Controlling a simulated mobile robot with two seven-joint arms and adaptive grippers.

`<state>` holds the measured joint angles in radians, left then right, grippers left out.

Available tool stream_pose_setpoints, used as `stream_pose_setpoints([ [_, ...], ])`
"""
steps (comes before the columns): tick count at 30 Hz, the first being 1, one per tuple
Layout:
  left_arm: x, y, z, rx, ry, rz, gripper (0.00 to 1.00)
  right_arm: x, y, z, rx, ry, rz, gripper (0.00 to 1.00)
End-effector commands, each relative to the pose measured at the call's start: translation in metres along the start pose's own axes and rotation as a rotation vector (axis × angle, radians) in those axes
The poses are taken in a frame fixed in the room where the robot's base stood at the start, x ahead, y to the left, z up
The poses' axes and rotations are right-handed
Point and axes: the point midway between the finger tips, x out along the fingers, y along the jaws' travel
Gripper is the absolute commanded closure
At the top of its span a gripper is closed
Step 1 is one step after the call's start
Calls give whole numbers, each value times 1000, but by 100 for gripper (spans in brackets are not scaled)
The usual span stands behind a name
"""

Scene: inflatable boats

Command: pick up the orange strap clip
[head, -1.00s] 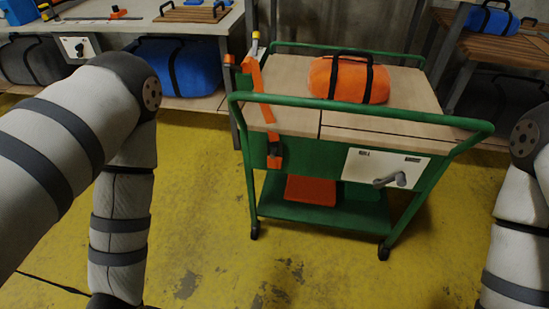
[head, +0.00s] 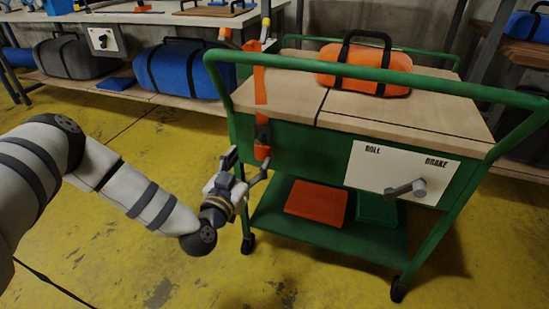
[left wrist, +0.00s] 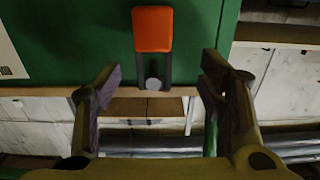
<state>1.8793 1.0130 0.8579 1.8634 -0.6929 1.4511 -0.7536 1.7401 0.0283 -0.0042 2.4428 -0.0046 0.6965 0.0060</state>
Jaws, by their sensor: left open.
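The orange strap clip (head: 262,152) hangs at the left front of the green cart, below an orange strap (head: 260,88) that comes down over the cart's edge. In the left wrist view the clip (left wrist: 152,30) is an orange block with two dark prongs and a round grey part between them, against a green panel. My left gripper (head: 247,168) is open beside the clip. In the left wrist view its two fingers (left wrist: 160,78) stand either side of the clip's line, with clear gaps and nothing held. My right gripper is out of view.
The green cart (head: 290,137) carries an orange bag (head: 365,68) on its wooden top. A white roll/brake panel with a lever (head: 405,188) is on its front. A red-orange box (head: 317,202) lies on its lower shelf. Yellow floor (head: 150,270) is open at the left.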

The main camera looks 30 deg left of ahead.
Motion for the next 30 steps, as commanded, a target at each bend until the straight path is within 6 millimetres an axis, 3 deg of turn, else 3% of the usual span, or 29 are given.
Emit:
stream_pose_setpoints([
  [12, 66, 8, 10, -1, -6, 2, 37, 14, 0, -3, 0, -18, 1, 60],
  [20, 73, 8, 7, -3, -7, 3, 37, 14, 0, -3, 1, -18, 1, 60],
  [28, 73, 8, 8, -3, -7, 4, 92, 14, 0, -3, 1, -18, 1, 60],
  [30, 73, 8, 7, -3, -6, 4, 92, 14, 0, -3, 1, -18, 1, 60],
])
